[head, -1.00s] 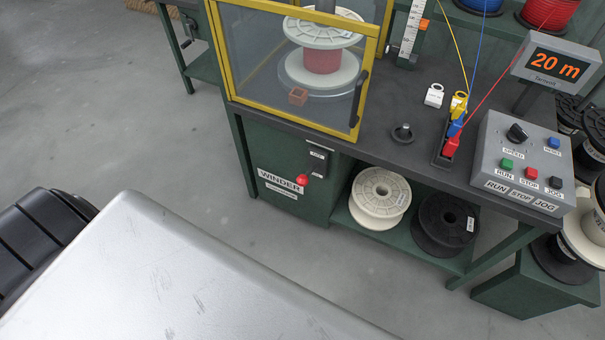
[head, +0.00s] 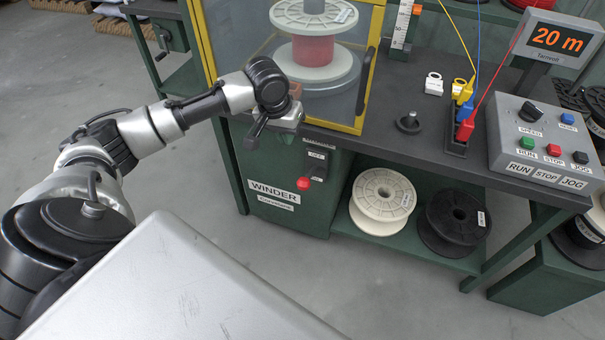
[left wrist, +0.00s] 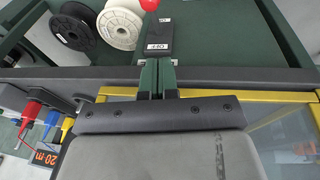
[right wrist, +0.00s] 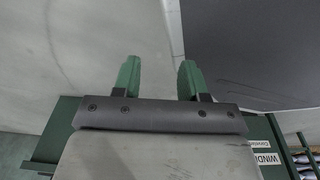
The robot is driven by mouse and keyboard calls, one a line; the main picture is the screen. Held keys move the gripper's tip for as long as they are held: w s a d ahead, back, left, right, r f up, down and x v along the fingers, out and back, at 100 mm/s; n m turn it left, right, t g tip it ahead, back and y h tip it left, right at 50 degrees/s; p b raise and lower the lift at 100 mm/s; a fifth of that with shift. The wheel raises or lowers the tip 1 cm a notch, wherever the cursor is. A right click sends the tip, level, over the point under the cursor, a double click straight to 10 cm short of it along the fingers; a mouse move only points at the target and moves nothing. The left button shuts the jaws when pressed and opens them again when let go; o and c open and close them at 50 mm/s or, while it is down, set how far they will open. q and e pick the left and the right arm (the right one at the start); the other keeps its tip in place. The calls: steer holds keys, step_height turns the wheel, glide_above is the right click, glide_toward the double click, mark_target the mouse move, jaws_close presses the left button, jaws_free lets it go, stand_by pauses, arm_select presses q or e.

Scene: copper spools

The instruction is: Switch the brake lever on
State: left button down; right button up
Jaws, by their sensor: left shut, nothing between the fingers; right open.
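The brake lever has a red knob (head: 303,183) at the lower left of a small black plate (head: 317,162) on the front of the green winder cabinet. In the left wrist view the red knob (left wrist: 149,4) is cut by the top edge, and the plate (left wrist: 160,38) carries an upside-down label that seems to read OFF. My left gripper (left wrist: 158,76) is shut and empty, its fingers pointing toward the plate, with the knob beyond. In the head view the left gripper (head: 287,118) is above and left of the plate. My right gripper (right wrist: 158,78) is open and empty, away from the lever.
The dark bench (head: 430,148) overhangs the cabinet. A yellow-framed guard (head: 340,126) stands close to the left gripper. A white spool (head: 361,208) and a black spool (head: 432,235) lie on the lower shelf. A control box (head: 508,145) is at right. The floor in front is clear.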

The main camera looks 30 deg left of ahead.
arm_select(q)
steer(key=b, duration=0.2)
glide_above(302, 178)
steer(key=a, duration=0.2)
steer(key=s+a+x, duration=0.1)
steer(key=s+x, duration=0.1)
steer(key=x, duration=0.7)
steer(key=f, duration=0.2)
steer(key=d+f, duration=0.1)
steer(key=shift+s+d+f+b, duration=0.1)
steer(key=shift+d+f+b, duration=0.15)
steer(key=shift+f+b, duration=0.15)
steer(key=shift+d+f, duration=0.2)
steer(key=shift+f, duration=0.2)
arm_select(e)
steer(key=w+a+r, duration=0.1)
steer(key=w+r, duration=0.4)
steer(key=w, duration=0.2)
steer(key=shift+w+a+r+t, duration=0.15)
steer(key=shift+w+r+t, duration=0.1)
steer(key=shift+w+t, duration=0.05)
arm_select(q)
steer(key=shift+s, duration=0.15)
arm_select(e)
steer(key=shift+s, duration=0.15)
